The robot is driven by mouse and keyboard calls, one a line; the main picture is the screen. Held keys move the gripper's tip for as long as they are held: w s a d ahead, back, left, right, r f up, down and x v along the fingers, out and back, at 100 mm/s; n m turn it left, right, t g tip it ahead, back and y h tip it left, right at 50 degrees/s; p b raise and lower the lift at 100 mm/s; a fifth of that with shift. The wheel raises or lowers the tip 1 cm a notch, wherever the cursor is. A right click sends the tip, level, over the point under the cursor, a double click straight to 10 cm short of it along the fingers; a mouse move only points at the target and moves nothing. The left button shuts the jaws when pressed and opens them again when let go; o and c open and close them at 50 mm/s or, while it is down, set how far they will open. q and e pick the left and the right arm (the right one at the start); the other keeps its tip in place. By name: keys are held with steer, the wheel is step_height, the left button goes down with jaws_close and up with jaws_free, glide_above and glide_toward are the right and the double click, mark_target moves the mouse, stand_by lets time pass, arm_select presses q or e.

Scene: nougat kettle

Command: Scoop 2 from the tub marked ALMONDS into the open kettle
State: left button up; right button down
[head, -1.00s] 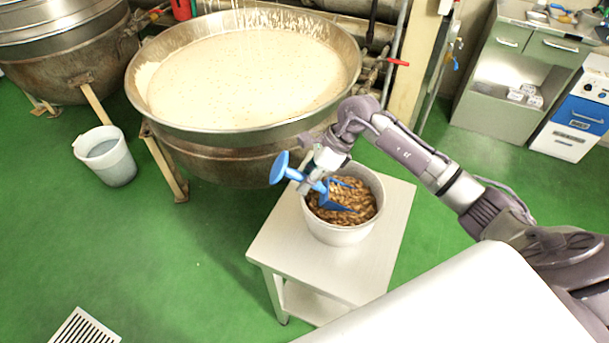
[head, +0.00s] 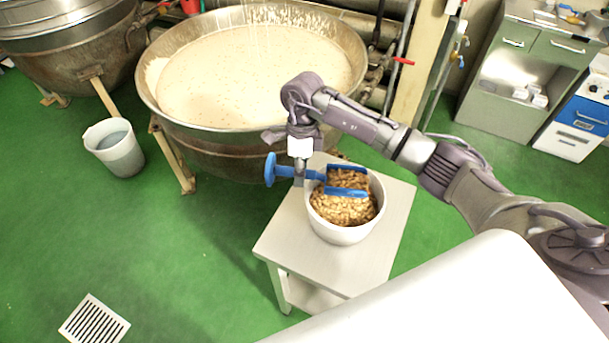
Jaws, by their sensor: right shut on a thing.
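The open kettle (head: 250,80) stands at the upper middle, filled with a pale speckled mass. A white tub (head: 341,234) of brown almonds stands on a small table; no marking on it is readable. My right gripper (head: 299,176) is shut on the handle of a blue scoop (head: 346,192). The scoop lies about level over the tub's opening, its round handle end out to the left, and almonds show in it. I cannot tell whether it touches the almonds below. My left gripper is not in view.
The pale table (head: 283,246) stands in front of the kettle. A second, closed kettle (head: 60,50) is at the upper left, with a grey bucket (head: 114,148) on the floor. A cabinet (head: 510,90) stands at the upper right. Green floor is free at left.

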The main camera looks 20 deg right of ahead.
steer(key=shift+w+a+r+p, duration=0.2)
steer(key=shift+r+p, duration=0.45)
steer(key=shift+r, duration=0.65)
steer(key=shift+w+a+r+p, duration=0.15)
steer(key=shift+r+p, duration=0.45)
steer(key=shift+r, duration=0.7)
steer(key=shift+s, duration=0.1)
steer(key=shift+s+f, duration=0.1)
